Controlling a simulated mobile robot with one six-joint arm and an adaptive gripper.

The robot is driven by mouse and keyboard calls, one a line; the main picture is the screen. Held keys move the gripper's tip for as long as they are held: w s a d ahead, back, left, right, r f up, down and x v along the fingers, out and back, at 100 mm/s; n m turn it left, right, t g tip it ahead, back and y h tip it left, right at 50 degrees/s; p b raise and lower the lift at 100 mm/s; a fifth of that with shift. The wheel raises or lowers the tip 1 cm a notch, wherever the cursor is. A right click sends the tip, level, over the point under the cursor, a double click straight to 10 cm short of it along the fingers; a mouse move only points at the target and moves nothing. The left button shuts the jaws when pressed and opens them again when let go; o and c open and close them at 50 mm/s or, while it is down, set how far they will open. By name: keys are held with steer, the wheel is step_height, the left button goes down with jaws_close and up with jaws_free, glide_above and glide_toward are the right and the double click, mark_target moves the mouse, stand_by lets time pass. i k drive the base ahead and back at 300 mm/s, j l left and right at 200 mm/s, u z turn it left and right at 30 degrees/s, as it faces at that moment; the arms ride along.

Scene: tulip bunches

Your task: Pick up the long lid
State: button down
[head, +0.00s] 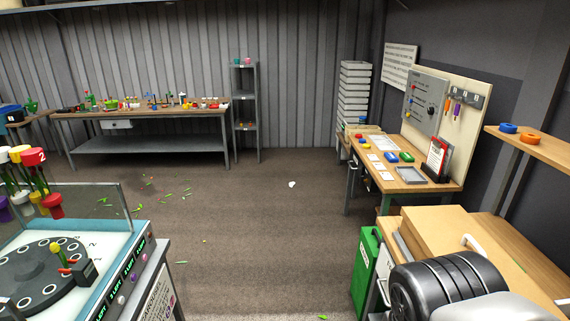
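No thing in the head view can be told for certain as the long lid. A tan cardboard box or flat panel (440,228) lies on the bench at the lower right, with a curved white piece (472,243) on it. My own arm, dark and ribbed, covers part of this bench and hides what is behind it. My gripper is not in view, so its state and any contact with the lid do not show.
A machine with a round dark dial (42,272) and clear screen stands at the lower left. A long workbench (150,113) and narrow shelf (244,125) line the back wall. A side desk (425,184) stands right. The middle floor (250,240) is mostly clear, with scattered green scraps.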

mark_target(439, 230)
steer(key=i+l+z, duration=0.2)
steer(key=z, duration=0.15)
steer(key=i+l+z, duration=0.2)
steer(key=z, duration=0.15)
steer(key=i+l+z, duration=0.1)
steer(key=i+z, duration=0.25)
steer(key=k, duration=0.05)
